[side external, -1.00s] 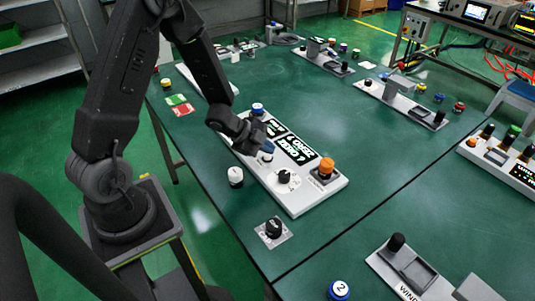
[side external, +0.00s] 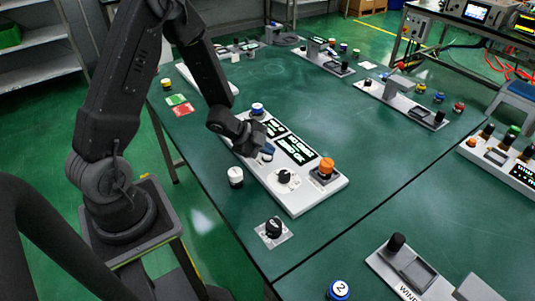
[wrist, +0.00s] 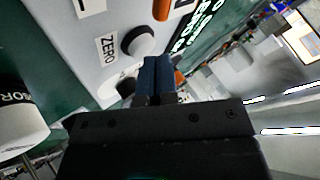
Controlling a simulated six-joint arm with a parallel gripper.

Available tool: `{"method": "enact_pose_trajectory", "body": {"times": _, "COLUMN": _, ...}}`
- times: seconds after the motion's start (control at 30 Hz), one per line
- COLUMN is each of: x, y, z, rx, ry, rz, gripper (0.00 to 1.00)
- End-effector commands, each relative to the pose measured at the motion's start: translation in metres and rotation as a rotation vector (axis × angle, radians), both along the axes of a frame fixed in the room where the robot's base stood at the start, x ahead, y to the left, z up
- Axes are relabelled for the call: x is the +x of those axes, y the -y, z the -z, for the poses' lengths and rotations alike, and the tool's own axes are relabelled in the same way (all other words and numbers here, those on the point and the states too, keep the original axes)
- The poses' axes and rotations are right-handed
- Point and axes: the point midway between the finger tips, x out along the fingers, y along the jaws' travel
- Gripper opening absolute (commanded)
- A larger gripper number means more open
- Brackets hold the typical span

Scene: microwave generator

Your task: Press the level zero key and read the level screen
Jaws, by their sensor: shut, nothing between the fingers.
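The pale panel (side external: 308,200) lies on the green table. Its larger black screen (side external: 297,149) shows two lines of bright text, too small and slanted to read surely. A smaller black screen (side external: 275,127) sits beside it. My gripper (side external: 267,152), with blue fingertips, is shut and empty low over the panel's middle. In the wrist view, the round dark key (wrist: 138,41) stands by the ZERO label (wrist: 107,47). My gripper (wrist: 156,72) is just beside this key; I cannot tell whether they touch. The screen text (wrist: 198,25) is cut off there.
The panel also carries an orange knob (side external: 326,166), a black dial knob (side external: 285,176) and a blue-topped knob (side external: 257,108). A white-and-black knob (side external: 235,176) and a black knob (side external: 273,228) stand on the near table.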

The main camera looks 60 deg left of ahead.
Motion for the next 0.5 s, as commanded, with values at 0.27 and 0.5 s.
{"method": "enact_pose_trajectory", "body": {"times": 0.27, "x": 0.0, "y": 0.0, "z": -0.013, "rx": 0.001, "ry": 0.001, "rz": 0.0, "gripper": 0.0}}
{"method": "enact_pose_trajectory", "body": {"times": 0.5, "x": 0.0, "y": 0.0, "z": -0.019, "rx": 0.001, "ry": -0.001, "rz": 0.0, "gripper": 0.0}}
